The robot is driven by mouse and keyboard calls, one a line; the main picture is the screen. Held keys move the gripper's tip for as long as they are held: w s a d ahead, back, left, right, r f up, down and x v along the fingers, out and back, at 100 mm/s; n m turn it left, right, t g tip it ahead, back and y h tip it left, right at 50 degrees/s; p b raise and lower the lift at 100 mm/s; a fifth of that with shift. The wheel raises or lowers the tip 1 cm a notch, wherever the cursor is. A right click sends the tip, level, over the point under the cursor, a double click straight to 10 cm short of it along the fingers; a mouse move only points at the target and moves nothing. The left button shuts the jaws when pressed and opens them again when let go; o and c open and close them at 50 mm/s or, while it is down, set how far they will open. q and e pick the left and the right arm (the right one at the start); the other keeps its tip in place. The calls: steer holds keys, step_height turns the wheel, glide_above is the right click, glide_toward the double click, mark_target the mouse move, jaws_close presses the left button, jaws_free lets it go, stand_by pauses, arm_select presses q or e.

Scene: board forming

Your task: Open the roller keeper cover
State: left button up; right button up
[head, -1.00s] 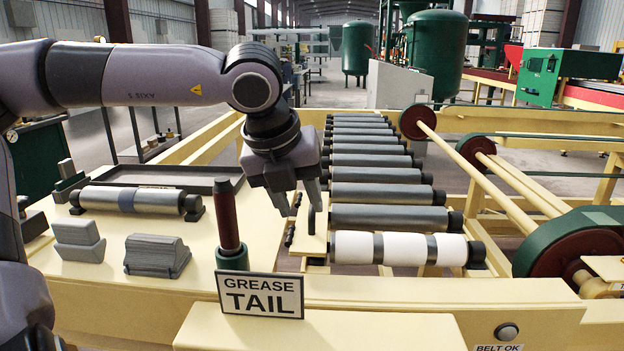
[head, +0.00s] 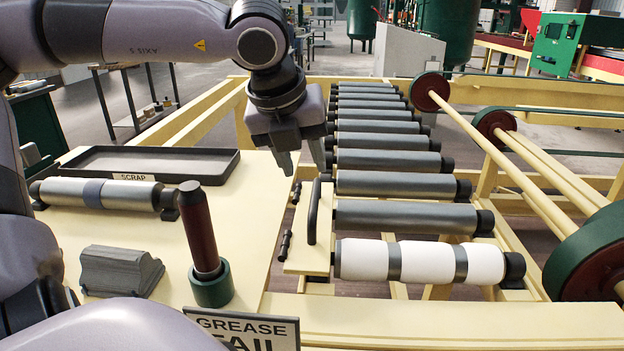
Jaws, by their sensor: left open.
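The roller keeper cover (head: 307,250) is a cream plate at the left ends of the nearest rollers, lying flat. A dark upright bar handle (head: 313,212) stands on it, and small dark hinge-like pieces (head: 285,245) sit along its left edge. My left gripper (head: 303,166) is open and empty, pointing down. Its fingertips appear just above and behind the handle in the picture, apart from it. The front roller with white bands (head: 365,260) lies beside the cover. Roller ends under the plate are hidden. My right gripper is not in view.
A dark red grease stick stands in a green cup (head: 212,287) at the front, behind a GREASE TAIL sign (head: 250,328). A spare roller (head: 115,194), a grey block (head: 120,270) and a SCRAP tray (head: 150,160) occupy the left table. Green-rimmed pulleys (head: 590,250) stand at right.

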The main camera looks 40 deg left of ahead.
mark_target(314, 193)
arm_select(q)
steer(key=shift+x, duration=3.35)
jaws_close()
